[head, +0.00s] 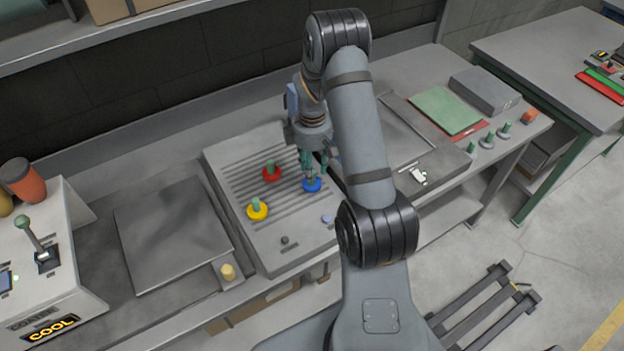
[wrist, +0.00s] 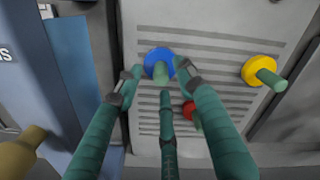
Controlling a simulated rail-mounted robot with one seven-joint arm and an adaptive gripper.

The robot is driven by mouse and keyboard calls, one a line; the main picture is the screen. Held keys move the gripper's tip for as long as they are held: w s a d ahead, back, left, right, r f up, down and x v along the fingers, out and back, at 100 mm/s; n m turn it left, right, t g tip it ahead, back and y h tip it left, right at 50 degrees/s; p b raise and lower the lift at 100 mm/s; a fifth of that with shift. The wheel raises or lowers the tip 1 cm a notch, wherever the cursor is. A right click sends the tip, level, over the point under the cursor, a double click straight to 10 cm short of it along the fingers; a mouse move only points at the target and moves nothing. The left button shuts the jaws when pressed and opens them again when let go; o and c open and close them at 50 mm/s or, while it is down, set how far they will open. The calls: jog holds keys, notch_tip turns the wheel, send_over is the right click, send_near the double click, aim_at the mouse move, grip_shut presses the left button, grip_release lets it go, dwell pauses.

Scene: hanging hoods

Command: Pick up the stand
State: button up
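Three round stands with green pegs are on the grooved grey plate: a blue one (head: 312,186), a red one (head: 271,174) and a yellow one (head: 257,211). My gripper (head: 314,170) is over the blue stand, pointing down. In the wrist view the blue stand (wrist: 158,60) lies between the tips of my spread green fingers (wrist: 156,78), with its peg pointing toward the camera. I cannot tell if any finger touches it. The red stand (wrist: 189,108) is partly hidden behind a finger; the yellow stand (wrist: 262,70) is clear at the right.
The grooved plate (head: 225,185) has a small knob (head: 285,240) at its front. A flat dark panel (head: 172,235) lies left of it. A console with a lever (head: 30,235) stands far left. A green sheet (head: 446,110) and grey box (head: 485,91) lie at the right.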

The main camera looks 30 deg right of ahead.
jog(key=shift+f, duration=1.45)
jog(key=shift+c, duration=1.4)
grip_shut()
